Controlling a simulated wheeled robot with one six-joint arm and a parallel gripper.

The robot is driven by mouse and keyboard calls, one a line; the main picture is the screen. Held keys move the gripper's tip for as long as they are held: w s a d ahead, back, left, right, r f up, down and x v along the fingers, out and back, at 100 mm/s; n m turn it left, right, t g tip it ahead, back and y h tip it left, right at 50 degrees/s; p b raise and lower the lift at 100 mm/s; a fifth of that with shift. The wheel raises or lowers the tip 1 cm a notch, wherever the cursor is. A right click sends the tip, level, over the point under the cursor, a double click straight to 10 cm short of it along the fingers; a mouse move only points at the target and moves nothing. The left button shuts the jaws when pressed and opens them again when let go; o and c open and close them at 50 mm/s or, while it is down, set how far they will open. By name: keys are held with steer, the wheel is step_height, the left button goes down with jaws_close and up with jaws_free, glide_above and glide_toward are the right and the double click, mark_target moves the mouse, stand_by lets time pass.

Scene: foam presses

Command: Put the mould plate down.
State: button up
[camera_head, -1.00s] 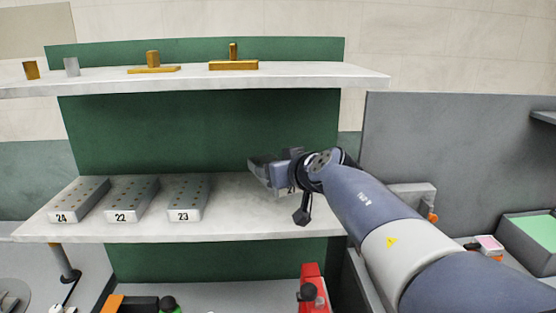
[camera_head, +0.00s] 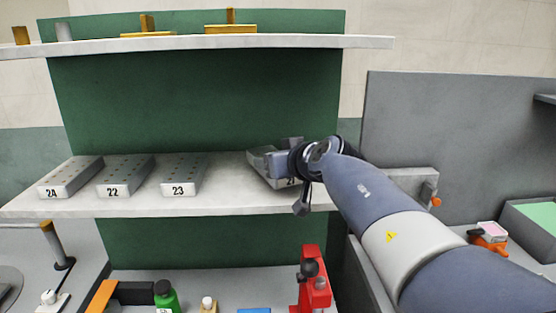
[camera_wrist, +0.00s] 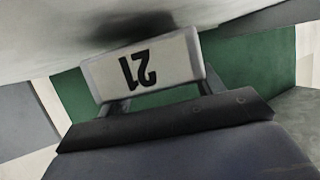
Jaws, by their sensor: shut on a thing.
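The mould plate (camera_head: 262,165) is a grey block at the lower shelf, right of the plate marked 23. In the wrist view its end face (camera_wrist: 140,72) shows the number 21, upside down. My gripper (camera_head: 283,165) is shut on the mould plate, with a finger at each side of the numbered end in the wrist view (camera_wrist: 160,98). The plate is at the level of the shelf board (camera_head: 225,200); my gripper hides much of it, and I cannot tell whether its underside touches the shelf.
Plates marked 24 (camera_head: 70,178), 22 (camera_head: 125,176) and 23 (camera_head: 184,175) stand in a row on the left. An upper shelf (camera_head: 200,43) holds brass pieces. A grey panel (camera_head: 450,130) stands at right. A red press (camera_head: 311,280) and a green bottle (camera_head: 166,297) are below.

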steer(key=shift+f, duration=0.45)
steer(key=o, duration=1.5)
steer(key=shift+o, duration=1.2)
steer(key=shift+f, duration=0.1)
steer(key=shift+s, duration=0.1)
